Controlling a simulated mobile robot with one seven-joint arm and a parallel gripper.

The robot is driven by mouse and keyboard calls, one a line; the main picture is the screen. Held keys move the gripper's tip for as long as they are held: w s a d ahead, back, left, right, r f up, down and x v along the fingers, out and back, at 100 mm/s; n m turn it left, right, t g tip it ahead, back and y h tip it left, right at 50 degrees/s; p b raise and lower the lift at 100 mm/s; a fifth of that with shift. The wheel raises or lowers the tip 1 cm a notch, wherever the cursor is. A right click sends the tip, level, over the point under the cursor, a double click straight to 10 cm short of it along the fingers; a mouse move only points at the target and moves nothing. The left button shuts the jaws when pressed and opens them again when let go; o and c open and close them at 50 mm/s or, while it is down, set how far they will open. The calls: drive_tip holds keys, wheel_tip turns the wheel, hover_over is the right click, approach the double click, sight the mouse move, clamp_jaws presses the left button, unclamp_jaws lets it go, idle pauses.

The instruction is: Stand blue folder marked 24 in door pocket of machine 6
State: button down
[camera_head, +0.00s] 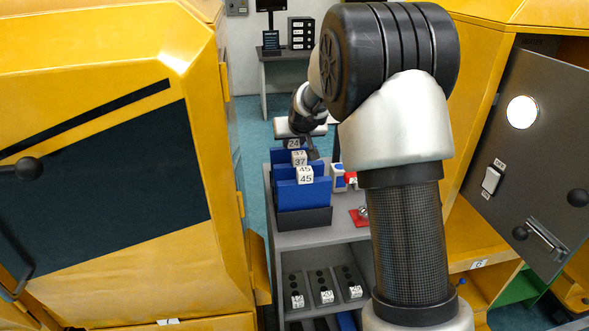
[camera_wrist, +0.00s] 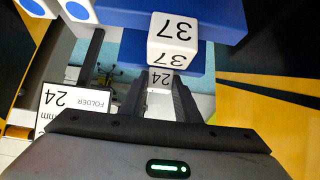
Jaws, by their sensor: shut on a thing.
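The blue folder marked 24 (camera_head: 293,144) is the rearmost in a row of blue folders on the grey cart. Its white 24 tab shows between my fingers in the wrist view (camera_wrist: 161,77). My gripper (camera_wrist: 160,95) is shut on this folder; in the head view it is small and partly hidden at the back of the row. I cannot tell whether the folder is lifted clear of its holder. Machine 6, with a small 6 label (camera_head: 478,264), is the yellow machine at right. Its grey door (camera_head: 540,130) stands open; I cannot clearly make out its pocket.
Folders marked 37 (camera_head: 299,158) and 45 (camera_head: 305,175) stand close in front, in a dark holder (camera_head: 304,218). Small red and white items lie right of it on the cart (camera_head: 325,236). Another yellow machine (camera_head: 90,60) stands at left. My arm hides part of the right side.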

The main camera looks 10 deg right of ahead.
drive_tip(key=shift+s+f+g, duration=0.15)
drive_tip(key=shift+s+f, duration=0.1)
drive_tip(key=shift+f, duration=0.25)
drive_tip(key=shift+s+f+g, duration=0.15)
drive_tip(key=shift+s+f, duration=0.05)
drive_tip(key=shift+f, duration=0.3)
wheel_tip(320, 180, up, 2)
drive_tip(key=shift+w+p, duration=0.15)
drive_tip(key=shift+p, duration=0.6)
wheel_tip(320, 180, up, 11)
drive_tip(key=p, duration=0.6)
drive_tip(key=shift+w, duration=0.15)
drive_tip(key=shift+r+p, duration=0.4)
drive_tip(key=shift+r, duration=0.4)
